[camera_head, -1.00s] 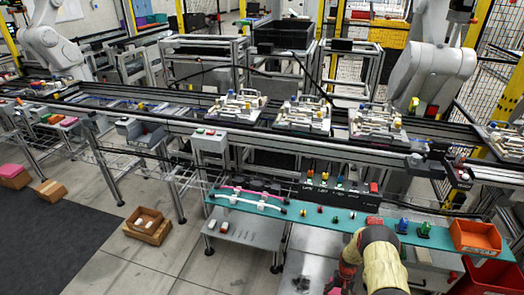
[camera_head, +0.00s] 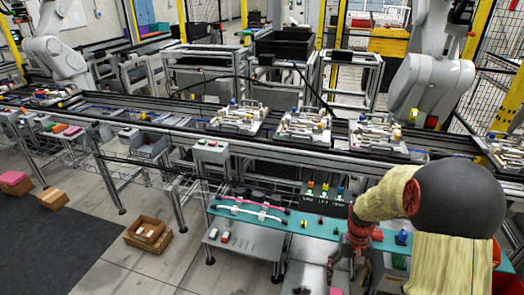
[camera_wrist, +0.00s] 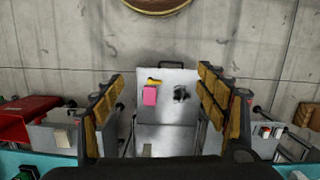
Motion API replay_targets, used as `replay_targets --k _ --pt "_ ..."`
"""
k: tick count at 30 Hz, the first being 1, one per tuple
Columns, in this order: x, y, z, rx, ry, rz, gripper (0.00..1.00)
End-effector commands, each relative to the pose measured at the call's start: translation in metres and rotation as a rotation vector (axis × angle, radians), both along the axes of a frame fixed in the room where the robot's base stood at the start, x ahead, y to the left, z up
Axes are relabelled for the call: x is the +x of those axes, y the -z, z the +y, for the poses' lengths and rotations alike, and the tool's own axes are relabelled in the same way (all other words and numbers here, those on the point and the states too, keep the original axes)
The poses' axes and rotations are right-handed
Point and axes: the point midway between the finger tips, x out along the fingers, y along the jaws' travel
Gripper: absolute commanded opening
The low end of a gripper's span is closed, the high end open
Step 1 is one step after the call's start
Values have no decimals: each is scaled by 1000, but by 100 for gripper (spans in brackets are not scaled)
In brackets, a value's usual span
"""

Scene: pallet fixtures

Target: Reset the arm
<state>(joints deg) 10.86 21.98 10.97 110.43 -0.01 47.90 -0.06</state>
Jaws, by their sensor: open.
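My gripper (camera_wrist: 158,100) shows in the wrist view with its two padded fingers wide apart and nothing held between them. In the head view my arm, in a cream cover with a dark round joint, reaches over the right part of the teal bench (camera_head: 305,231). The gripper end there is small and partly hidden, near the front edge of the bench. The arm hides most of the right end of the bench.
A grey surface (camera_wrist: 175,125) with a pink item (camera_wrist: 150,96) lies beyond the fingers. A red bin (camera_wrist: 27,115) is at left. Open floor (camera_head: 105,270) lies at lower left.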

Motion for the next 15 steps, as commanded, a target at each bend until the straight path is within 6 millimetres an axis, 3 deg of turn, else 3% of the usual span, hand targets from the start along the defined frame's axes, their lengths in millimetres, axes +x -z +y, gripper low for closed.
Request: replay_targets --k 1,6,15 --pt "-9 -25 6 -5 -8 -22 73" --pt "-43 -87 22 -14 -30 -79 73" --pt "-106 -174 48 -32 -74 -210 73"
